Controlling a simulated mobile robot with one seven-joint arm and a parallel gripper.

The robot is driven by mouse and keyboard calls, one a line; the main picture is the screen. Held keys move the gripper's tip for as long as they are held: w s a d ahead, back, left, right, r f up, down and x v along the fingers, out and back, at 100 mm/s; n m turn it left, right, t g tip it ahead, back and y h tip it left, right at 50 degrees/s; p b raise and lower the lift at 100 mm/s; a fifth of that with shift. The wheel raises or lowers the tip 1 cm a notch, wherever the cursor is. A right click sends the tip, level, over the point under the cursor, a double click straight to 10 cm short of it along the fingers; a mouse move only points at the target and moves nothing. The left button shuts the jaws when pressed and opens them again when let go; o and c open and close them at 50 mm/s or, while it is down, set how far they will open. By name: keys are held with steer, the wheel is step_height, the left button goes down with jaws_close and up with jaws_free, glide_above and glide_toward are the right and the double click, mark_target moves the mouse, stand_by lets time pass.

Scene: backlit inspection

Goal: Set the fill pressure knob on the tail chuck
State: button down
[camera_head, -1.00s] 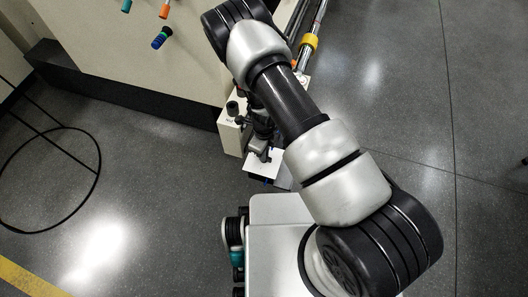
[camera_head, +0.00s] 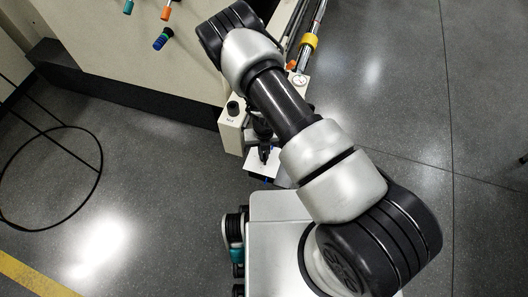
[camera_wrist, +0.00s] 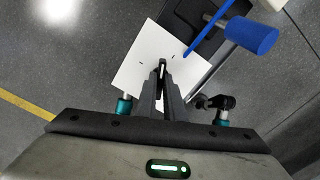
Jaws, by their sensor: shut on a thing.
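A white plate (camera_head: 259,172) with small dark marks lies below my gripper (camera_head: 264,156) in the head view. The plate (camera_wrist: 135,75) fills the middle of the wrist view, with a mark on each side of the fingertips. My gripper (camera_wrist: 162,68) points at the plate's middle, its fingers closed together there. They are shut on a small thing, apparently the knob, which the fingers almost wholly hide. I cannot read its setting. A cream block (camera_head: 231,133) with a black knob (camera_head: 233,107) on top stands just up and left of my gripper, apart from it.
A blue handle (camera_wrist: 250,35) and a thin blue rod (camera_wrist: 208,30) stand close to the plate in the wrist view. A large cream cabinet (camera_head: 120,60) with coloured knobs is at upper left. Rails with a yellow band (camera_head: 309,40) run behind my arm. A black hoop (camera_head: 50,180) is at left.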

mark_target(264, 155)
steer(key=m, duration=0.5)
stand_by(0.8)
steer(key=c, duration=1.9)
jaws_free()
steer(key=shift+o, duration=0.2)
step_height(264, 155, up, 18)
steer(key=p, duration=0.5)
steer(key=shift+f, duration=0.25)
